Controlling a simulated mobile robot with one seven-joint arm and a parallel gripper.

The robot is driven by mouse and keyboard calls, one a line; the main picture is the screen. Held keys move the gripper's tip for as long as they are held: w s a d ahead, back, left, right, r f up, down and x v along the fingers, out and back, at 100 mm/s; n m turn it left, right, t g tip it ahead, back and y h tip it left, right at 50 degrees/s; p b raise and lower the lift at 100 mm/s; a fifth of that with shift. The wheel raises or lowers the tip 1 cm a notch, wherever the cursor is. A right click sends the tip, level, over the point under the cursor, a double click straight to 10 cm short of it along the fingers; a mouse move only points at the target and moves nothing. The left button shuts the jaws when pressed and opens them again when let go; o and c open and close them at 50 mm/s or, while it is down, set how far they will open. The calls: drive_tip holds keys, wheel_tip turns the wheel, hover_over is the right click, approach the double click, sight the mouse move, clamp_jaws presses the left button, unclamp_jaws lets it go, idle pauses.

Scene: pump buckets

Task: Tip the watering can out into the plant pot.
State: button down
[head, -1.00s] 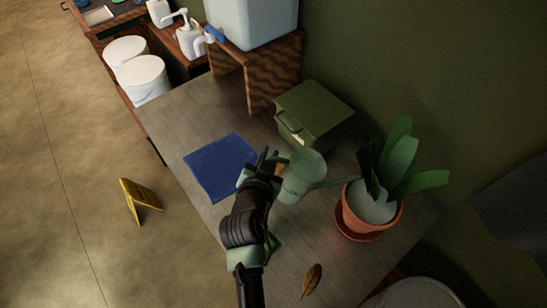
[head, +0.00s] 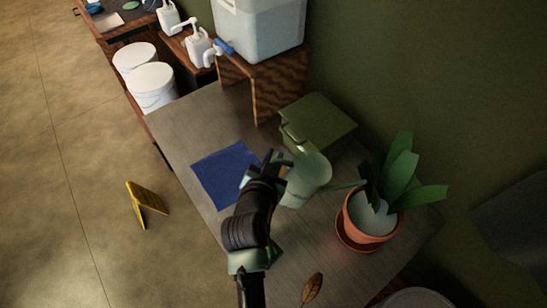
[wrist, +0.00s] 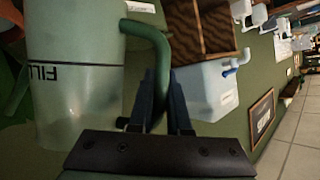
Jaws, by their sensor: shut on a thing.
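The watering can (head: 307,178) is pale green and translucent, with a long thin spout pointing right. My gripper (head: 273,167) is at its left side, shut on its green handle. In the wrist view the handle (wrist: 158,50) runs down between the two fingers of my gripper (wrist: 162,100), and the can's body (wrist: 75,100) with a FILL line fills the left. The can looks close to upright. The plant pot (head: 368,222) is terracotta, on a saucer, with a pale surface inside and large green leaves. The spout's tip is by the leaves at the pot's left rim; its height above the pot is unclear.
A green box (head: 318,122) stands behind the can. A blue cloth (head: 224,173) lies left of my gripper. A brown leaf (head: 312,289) lies near the front. A water tank (head: 262,32) stands on a wooden stand at the back. White buckets (head: 152,88) stand beyond the table's left edge.

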drive_tip(key=shift+n+h+b, duration=0.9)
drive_tip(key=shift+n+b, duration=0.2)
drive_tip(key=shift+b, duration=0.35)
